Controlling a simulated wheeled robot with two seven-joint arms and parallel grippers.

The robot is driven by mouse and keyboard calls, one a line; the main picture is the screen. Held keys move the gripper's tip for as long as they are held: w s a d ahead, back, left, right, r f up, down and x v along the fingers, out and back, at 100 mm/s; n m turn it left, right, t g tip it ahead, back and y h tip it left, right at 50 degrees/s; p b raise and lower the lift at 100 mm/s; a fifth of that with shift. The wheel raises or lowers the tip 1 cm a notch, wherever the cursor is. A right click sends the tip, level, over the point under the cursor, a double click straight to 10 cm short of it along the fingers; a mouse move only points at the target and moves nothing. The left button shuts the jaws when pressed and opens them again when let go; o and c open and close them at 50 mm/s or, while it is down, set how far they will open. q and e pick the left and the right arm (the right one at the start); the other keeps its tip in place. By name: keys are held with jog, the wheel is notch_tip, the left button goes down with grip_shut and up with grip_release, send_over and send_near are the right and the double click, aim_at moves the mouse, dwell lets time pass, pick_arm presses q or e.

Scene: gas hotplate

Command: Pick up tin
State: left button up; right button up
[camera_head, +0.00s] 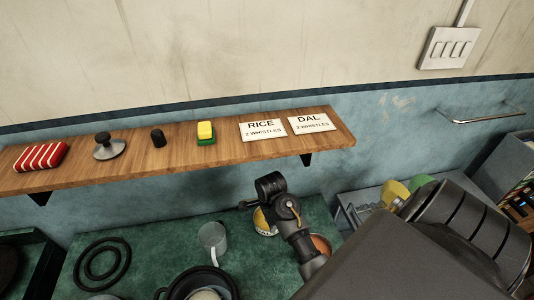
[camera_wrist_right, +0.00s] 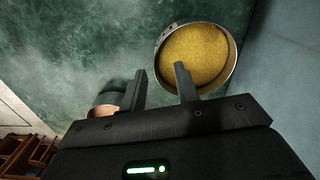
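In the right wrist view the tin (camera_wrist_right: 197,55) shows as a round metal rim with yellow contents. There my right gripper (camera_wrist_right: 161,86) has its two fingers apart with nothing seen held between them. The right-hand finger overlaps the tin's lower rim in the picture; I cannot tell if it touches. Most of the tin lies up and right of the gap between the fingers. My left gripper is not in view.
A copper-coloured vessel (camera_head: 320,243) stands close right of the tin. A mug (camera_head: 213,240), a dark pan (camera_head: 178,286) and black rings (camera_head: 100,262) are to the left. A wooden shelf (camera_head: 220,155) with small items and cards overhangs behind.

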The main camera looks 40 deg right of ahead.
jog(key=shift+s+d+f+p, duration=0.1)
jog(key=shift+s+f+p, duration=0.35)
jog(key=shift+s+p, duration=0.2)
jog(key=f, duration=0.3)
jog(key=shift+d+f+p, duration=0.25)
jog(key=shift+f+p, duration=0.05)
jog(key=shift+p, duration=0.05)
jog(key=shift+w+f, duration=0.1)
jog(key=shift+f, duration=0.1)
jog(key=shift+c, duration=0.9)
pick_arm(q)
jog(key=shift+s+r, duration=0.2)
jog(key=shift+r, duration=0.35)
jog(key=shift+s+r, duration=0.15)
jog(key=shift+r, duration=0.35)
pick_arm(e)
grip_shut()
